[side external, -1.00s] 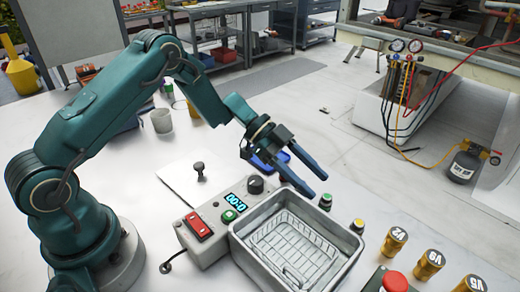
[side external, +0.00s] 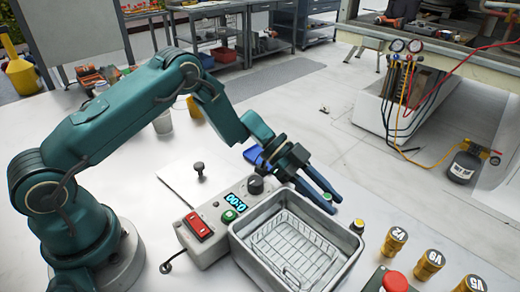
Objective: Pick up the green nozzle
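The green nozzle (side external: 327,197) is a small grey piece with a green top, beyond the far right rim of the metal basin in the side external view. Only its top shows; the fingers hide its lower part. My gripper (side external: 332,204) reaches down to it from the upper left, with its two long dark blue fingers apart. The green top shows between the fingertips. I cannot tell whether either finger touches it.
The metal basin (side external: 244,245) holds a wire basket, close below the fingers. A yellow-topped nozzle (side external: 357,226) stands right of them. Brass cylinders (side external: 395,241) and a red button (side external: 394,282) are further right. A control box (side external: 207,237) adjoins the basin's left.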

